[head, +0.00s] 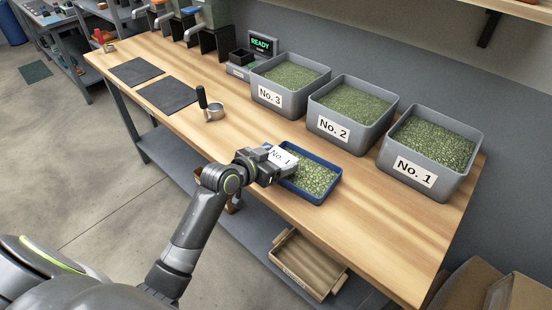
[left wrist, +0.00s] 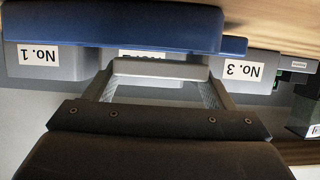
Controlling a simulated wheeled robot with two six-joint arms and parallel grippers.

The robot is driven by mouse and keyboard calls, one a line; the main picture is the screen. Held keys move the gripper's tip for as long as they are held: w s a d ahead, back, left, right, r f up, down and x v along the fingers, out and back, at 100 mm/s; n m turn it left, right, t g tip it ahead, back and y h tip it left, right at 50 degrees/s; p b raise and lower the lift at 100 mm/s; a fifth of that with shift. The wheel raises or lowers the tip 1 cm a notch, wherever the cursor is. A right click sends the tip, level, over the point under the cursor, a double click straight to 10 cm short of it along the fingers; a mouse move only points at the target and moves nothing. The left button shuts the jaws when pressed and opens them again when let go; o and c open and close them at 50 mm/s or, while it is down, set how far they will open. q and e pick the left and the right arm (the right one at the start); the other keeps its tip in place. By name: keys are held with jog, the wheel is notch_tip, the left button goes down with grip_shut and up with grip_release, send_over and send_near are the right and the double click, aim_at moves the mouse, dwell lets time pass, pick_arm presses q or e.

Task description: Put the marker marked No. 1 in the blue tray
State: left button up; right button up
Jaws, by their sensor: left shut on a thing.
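The white marker (head: 283,154) marked No. 1 is in my left gripper (head: 272,165), whose jaws are shut on it. It is at the left side of the blue tray (head: 320,204), overlapping its rim in the head view. I cannot tell whether it touches the tray. The tray holds green beans and stands on the wooden bench. In the left wrist view the pale marker (left wrist: 160,70) lies across between the fingers, its label unseen, with the blue tray (left wrist: 110,25) close by. My right gripper is not in view.
Grey bins marked No. 1 (head: 415,170), No. 2 (head: 332,130) and No. 3 (head: 270,96) with green beans stand along the back. The bench front right of the tray is clear.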

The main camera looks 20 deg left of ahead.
pick_arm(q)
jog(key=shift+f+b, duration=0.3)
jog(key=shift+f, duration=0.2)
jog(key=shift+f, duration=0.15)
jog(key=o, duration=1)
jog(key=shift+c, duration=0.2)
jog(key=shift+r, duration=0.3)
jog(key=v, duration=1.2)
jog(key=shift+r, duration=0.4)
